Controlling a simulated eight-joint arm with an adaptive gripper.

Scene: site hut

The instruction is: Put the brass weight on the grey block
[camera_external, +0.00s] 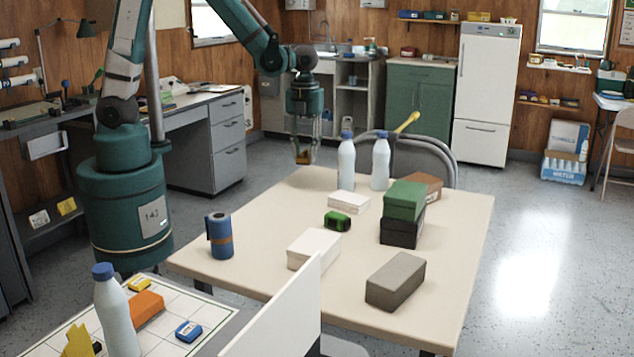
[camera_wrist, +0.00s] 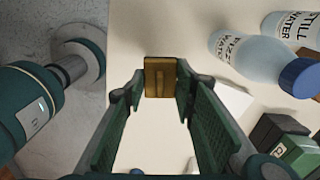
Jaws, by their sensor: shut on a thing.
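My gripper (camera_external: 303,149) hangs above the far left part of the table, shut on the brass weight (camera_external: 304,158). In the wrist view the small golden weight (camera_wrist: 160,77) sits between the fingertips of my gripper (camera_wrist: 161,84). The weight appears to be held above the table top. The grey block (camera_external: 395,281) lies flat near the front right of the table, with its top bare. I cannot make out the grey block in the wrist view.
On the table (camera_external: 455,235) stand two bottles (camera_external: 347,162), a green box on a black box (camera_external: 402,214), a brown block (camera_external: 425,187), white blocks (camera_external: 314,249), a green-black item (camera_external: 338,221) and a blue roll (camera_external: 220,236). A white panel (camera_external: 275,318) rises in front.

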